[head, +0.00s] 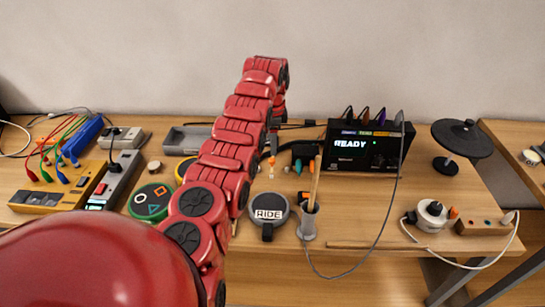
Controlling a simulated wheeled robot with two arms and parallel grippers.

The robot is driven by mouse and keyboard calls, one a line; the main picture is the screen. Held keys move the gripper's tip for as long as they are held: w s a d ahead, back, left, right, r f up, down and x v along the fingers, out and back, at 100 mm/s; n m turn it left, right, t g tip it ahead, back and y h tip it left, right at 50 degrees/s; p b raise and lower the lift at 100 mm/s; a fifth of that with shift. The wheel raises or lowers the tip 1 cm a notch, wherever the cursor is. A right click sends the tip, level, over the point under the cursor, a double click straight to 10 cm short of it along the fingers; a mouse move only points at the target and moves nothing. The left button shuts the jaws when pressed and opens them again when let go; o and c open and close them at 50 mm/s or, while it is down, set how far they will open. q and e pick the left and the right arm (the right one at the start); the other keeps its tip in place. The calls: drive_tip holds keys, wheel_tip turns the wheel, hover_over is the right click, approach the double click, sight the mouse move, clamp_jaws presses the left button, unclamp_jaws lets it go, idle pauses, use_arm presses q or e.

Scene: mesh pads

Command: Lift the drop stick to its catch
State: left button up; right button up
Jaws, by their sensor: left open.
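A thin wooden stick (375,245) lies flat along the table's front edge, right of the middle. Another wooden stick (315,180) stands tilted in a small grey holder (308,222). I cannot tell from the picture which of them is the drop stick, and no catch can be made out. My red left arm reaches up from the lower left and bends down at its far end. My left gripper (279,125) is open there, mostly hidden behind the arm, above the back of the table and apart from both sticks. My right gripper is not in view.
A round grey pad marked RIDE (268,210) sits left of the holder. A black module reading READY (365,148) stands behind, its cable looping to the front. A dark round pad (462,138) is at right. A power strip (118,180) and a green-rimmed pad (151,202) are at left.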

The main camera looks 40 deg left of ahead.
sight(272, 159)
use_arm(q)
wheel_tip(272, 159, down, 4)
drive_tip(key=shift+f+p, duration=0.1)
drive_tip(key=shift+p, duration=0.3)
drive_tip(key=shift+w+a+f+b, duration=0.1)
drive_tip(key=shift+w+f+b, duration=0.05)
drive_tip(key=shift+f+b, duration=0.7)
drive_tip(key=shift+f, duration=0.7)
drive_tip(key=shift+a, duration=0.1)
clamp_jaws()
drive_tip(key=shift+r, duration=0.1)
